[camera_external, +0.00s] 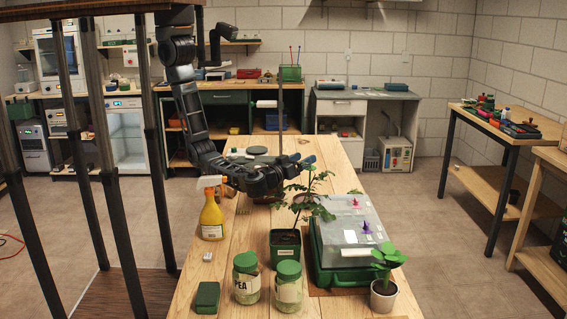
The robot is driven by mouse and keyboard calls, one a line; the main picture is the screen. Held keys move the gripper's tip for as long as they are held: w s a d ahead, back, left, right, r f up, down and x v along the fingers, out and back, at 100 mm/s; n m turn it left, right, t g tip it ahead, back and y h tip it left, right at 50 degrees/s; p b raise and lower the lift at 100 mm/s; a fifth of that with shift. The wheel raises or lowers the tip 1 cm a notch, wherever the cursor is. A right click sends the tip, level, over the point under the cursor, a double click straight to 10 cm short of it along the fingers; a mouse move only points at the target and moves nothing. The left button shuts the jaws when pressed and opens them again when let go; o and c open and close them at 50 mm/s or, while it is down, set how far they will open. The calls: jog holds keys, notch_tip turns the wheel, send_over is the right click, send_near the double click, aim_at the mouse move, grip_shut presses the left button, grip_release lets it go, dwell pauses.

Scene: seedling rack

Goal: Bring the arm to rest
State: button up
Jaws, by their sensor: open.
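My arm reaches down from the upper left over the wooden table (190,285), bent at the elbow. My gripper (305,165) points right, a little above the tabletop. It is open, and I see nothing held in it. Its fingers are close in the picture to the upper leaves of a potted seedling (286,240) in a dark green pot; I cannot tell whether they touch. The seedling stands upright on the table.
A yellow spray bottle (212,217) stands left of my gripper. Dark posts (100,150) rise at left.

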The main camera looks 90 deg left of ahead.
jog(key=w+a+r+m+t+h+b, duration=0.1)
jog(key=a+r+m+t+h, duration=0.25)
jog(key=a+r+t, duration=0.75)
jog(key=s+a+f+m+g+h+b, duration=0.1)
jog(key=s+a+f+m+g+h, duration=0.2)
jog(key=s, duration=0.4)
jog(key=s+a+f+m+h+b, duration=0.1)
jog(key=s+a+f+m+h, duration=0.3)
jog(key=s, duration=0.3)
jog(key=s+a+f+g+h+p, duration=0.1)
jog(key=s+g, duration=0.3)
jog(key=s, duration=0.6)
jog(key=s+a+f+g+h+p, duration=0.1)
jog(key=s+a+f+g, duration=0.1)
jog(key=s, duration=0.9)
jog(key=shift+s+a+f+g, duration=0.2)
jog(key=shift+a+g, duration=0.3)
jog(key=shift+g, duration=0.6)
jog(key=shift+n, duration=0.25)
